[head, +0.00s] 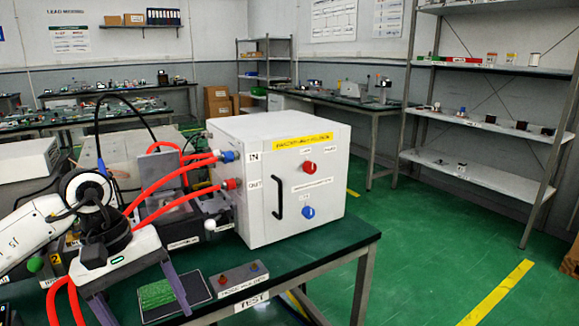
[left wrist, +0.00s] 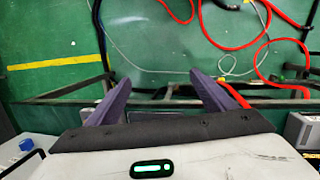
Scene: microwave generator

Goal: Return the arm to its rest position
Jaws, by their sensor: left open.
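My left arm comes in from the left in the head view. Its gripper (head: 145,312) is low in the picture, with two purple fingers spread apart. They appear on either side of a green board (head: 156,294) on a dark pad; the height between them cannot be told. In the left wrist view the gripper (left wrist: 155,85) is open and empty, with green floor behind the fingers. The white microwave generator (head: 295,185) stands on the green-topped bench (head: 310,258), to the right of the gripper. My right gripper is not in view.
Red hoses (head: 165,180) run from the generator's left side past my arm. A small control box (head: 239,278) with a red and a blue button lies right of the board. Cables and a red hose (left wrist: 262,60) hang below in the wrist view. Green floor (head: 430,230) is clear at right.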

